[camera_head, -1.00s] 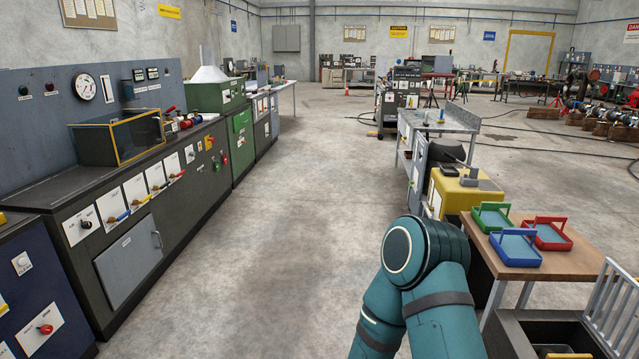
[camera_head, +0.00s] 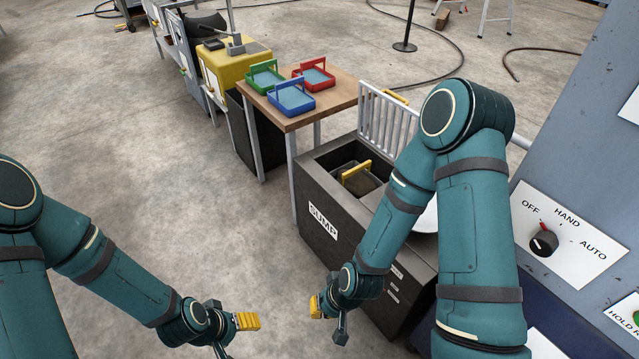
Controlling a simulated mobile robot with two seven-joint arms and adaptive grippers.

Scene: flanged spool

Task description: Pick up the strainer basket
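The strainer basket appears to be the dark box-shaped thing (camera_head: 366,184) with a yellow handle (camera_head: 356,171), down inside the open black sump (camera_head: 322,203) labelled SUMP. Its lower part is hidden by the sump walls. My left gripper (camera_head: 238,336) is at the bottom of the view, over the floor left of the sump, with its fingers apart and empty. My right gripper (camera_head: 328,317) is in front of the sump's near side, apart from the basket, with its fingers spread and empty. My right arm hides part of the sump's right side.
A pale barred grate (camera_head: 388,122) stands upright at the sump's back edge. A wooden table (camera_head: 335,98) beyond the sump holds green (camera_head: 265,77), red (camera_head: 314,74) and blue (camera_head: 291,99) trays. A grey panel with a selector knob (camera_head: 543,242) is close on the right. The left floor is clear.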

